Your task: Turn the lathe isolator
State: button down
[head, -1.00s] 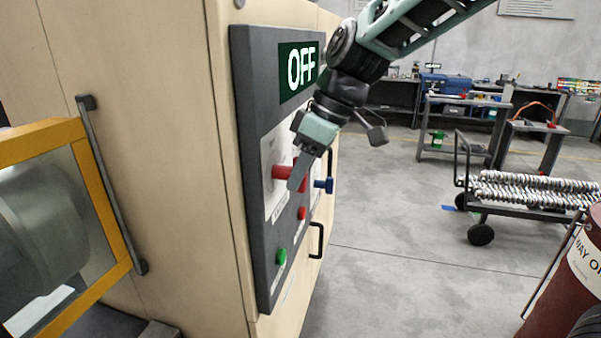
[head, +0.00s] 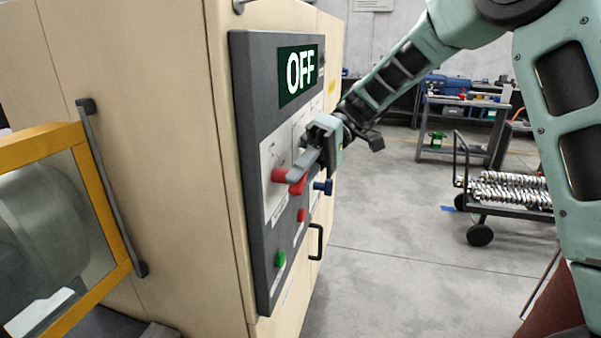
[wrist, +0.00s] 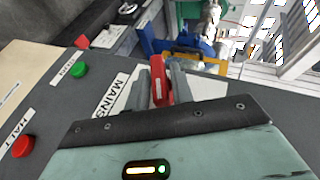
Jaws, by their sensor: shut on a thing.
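The lathe's isolator is a red handle (head: 279,175) on a white plate on the dark control panel (head: 262,130). My gripper (head: 297,172) is at the handle, and a grey finger crosses in front of part of it. In the wrist view the red handle (wrist: 158,82) stands between the two grey fingers, beside a MAINS label (wrist: 110,95). My gripper is shut on it. The display (head: 299,75) above reads OFF. The handle's exact angle is partly hidden by the finger.
Below the handle are a red button (head: 301,215) and a green button (head: 280,257). A yellow-framed guard (head: 100,220) is at left. A cart (head: 478,210) stands on the floor at right.

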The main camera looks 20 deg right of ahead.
jog(key=m+g+y, duration=0.1)
jog(key=g+y, duration=0.2)
jog(key=y, duration=0.1)
jog(key=shift+w+f+m+p, duration=0.1)
jog(key=shift+m+p, duration=0.2)
jog(key=shift+m, duration=0.1)
dwell(0.5)
jog(key=c, duration=1.4)
grip_release()
